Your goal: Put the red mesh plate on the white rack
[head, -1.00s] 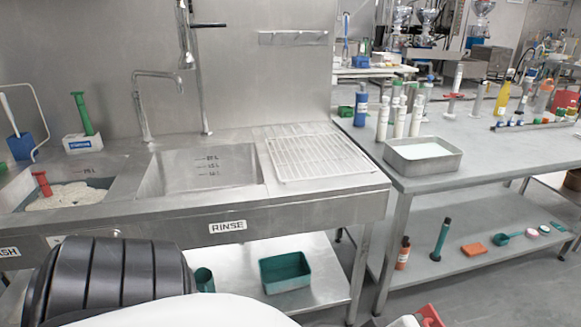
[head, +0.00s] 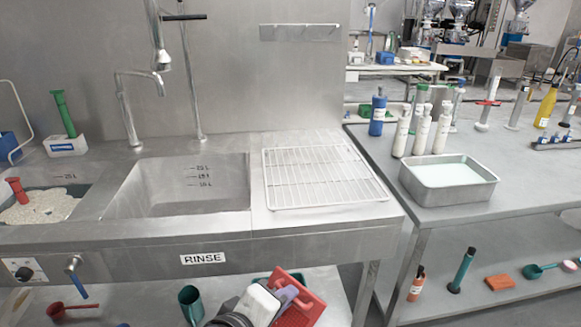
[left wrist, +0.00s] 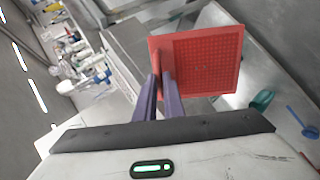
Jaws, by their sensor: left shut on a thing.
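The red mesh plate (head: 301,297) is low in the head view, in front of the sink bench, tilted. My left gripper (head: 284,297) is shut on its edge. The left wrist view shows the plate (left wrist: 210,62) as a red square with a fine mesh, and the purple fingers of my left gripper (left wrist: 161,80) closed on a raised part at its left side. The white rack (head: 322,177), a wire grid, lies empty on the drainboard right of the rinse sink, above and behind the plate. My right gripper is not in view.
The rinse sink (head: 190,185) and its tap (head: 133,110) stand left of the rack. The bench front edge (head: 335,231) lies between plate and rack. A metal tray with pale liquid (head: 449,182) and several bottles stand on the right table. A green cup (head: 191,303) is below.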

